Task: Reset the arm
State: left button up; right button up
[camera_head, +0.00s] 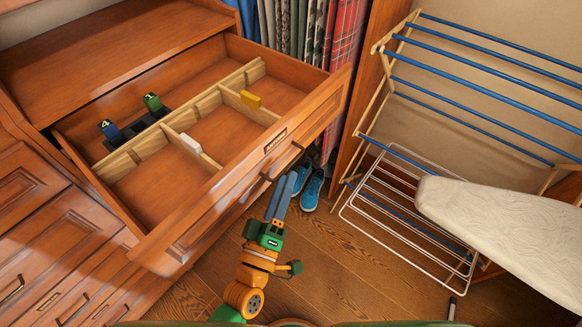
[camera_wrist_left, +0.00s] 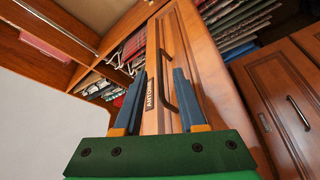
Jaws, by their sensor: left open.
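My left gripper (camera_head: 282,182) comes up from the bottom of the head view and hangs in front of the open drawer (camera_head: 196,220). Its two blue-grey fingers are apart with nothing held. In the left wrist view the open fingers (camera_wrist_left: 153,85) frame the drawer front, and its dark bar handle (camera_wrist_left: 165,90) shows between them. Whether the fingers touch the handle cannot be told. A label plate sits beside the handle. My right gripper is not in view.
The drawer has wooden dividers (camera_head: 185,112), a black tray with blue and green numbered items, a yellow block (camera_head: 250,99) and a white block (camera_head: 190,143). Blue shoes (camera_head: 312,189) stand beyond the gripper. A drying rack (camera_head: 470,90) and ironing board (camera_head: 500,225) stand right. Floor is clear at lower centre.

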pick_arm(q)
jog(key=shift+s+a+f, duration=0.1)
jog(key=shift+s+a, duration=0.1)
jog(key=shift+s, duration=0.45)
jog(key=s+a+f+m+g+y, duration=0.1)
jog(key=s+a+f+m+g, duration=0.15)
jog(key=f, duration=0.75)
jog(key=s+a+f+m+g+y, duration=0.1)
jog(key=s+a+f+m+g, duration=0.2)
jog(key=f, duration=0.6)
jog(key=s+a+f+m+g+y, duration=0.15)
jog(key=f+g, duration=0.35)
jog(key=f, duration=0.5)
jog(key=s+a+f+m+g+y, duration=0.1)
jog(key=s+a+f+g, duration=0.3)
jog(key=s, duration=0.6)
jog(key=s+a+f+m+g+y, duration=0.2)
jog(key=s+a+f, duration=0.4)
jog(key=s, duration=0.5)
jog(key=shift+f+g, duration=0.85)
